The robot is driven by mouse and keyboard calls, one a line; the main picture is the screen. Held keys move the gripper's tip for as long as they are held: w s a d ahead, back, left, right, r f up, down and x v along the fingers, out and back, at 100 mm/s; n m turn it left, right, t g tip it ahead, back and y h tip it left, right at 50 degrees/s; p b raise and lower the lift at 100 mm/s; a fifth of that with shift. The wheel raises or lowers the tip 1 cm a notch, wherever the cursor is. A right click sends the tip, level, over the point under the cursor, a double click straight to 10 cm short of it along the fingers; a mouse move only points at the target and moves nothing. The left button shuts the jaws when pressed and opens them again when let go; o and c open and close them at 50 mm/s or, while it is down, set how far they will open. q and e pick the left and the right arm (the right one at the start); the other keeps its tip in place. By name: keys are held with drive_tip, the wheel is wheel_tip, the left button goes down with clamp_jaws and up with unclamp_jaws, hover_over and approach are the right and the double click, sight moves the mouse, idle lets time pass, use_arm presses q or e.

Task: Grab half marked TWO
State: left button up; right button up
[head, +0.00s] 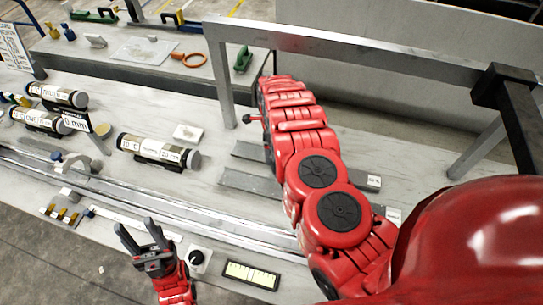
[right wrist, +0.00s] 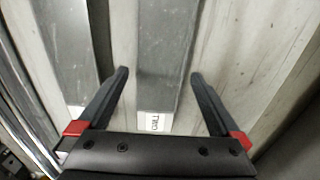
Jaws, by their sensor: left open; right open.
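In the right wrist view, a grey metal half (right wrist: 165,50) lies lengthwise with a white label (right wrist: 156,122) reading TWO, upside down, at its near end. My right gripper (right wrist: 160,78) is open, with one finger on each side of this half and nothing clamped. Whether the fingers reach down beside its edges I cannot tell. In the head view my red right arm covers the middle of the two grey metal strips (head: 250,184) and hides the right gripper. My left gripper (head: 137,226) is open and empty at the table's front edge.
A second metal half (right wrist: 72,50) with its own label lies left of the TWO half. Labelled core tubes (head: 158,151) lie on the table (head: 215,160) at left. A long metal rail (head: 180,208) runs along the front. A metal frame (head: 330,43) stands behind.

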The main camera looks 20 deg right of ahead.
drive_tip(key=shift+f+p, duration=0.3)
drive_tip(key=shift+f, duration=1.3)
drive_tip(key=shift+c, duration=0.2)
drive_tip(key=shift+w+r, duration=0.1)
clamp_jaws()
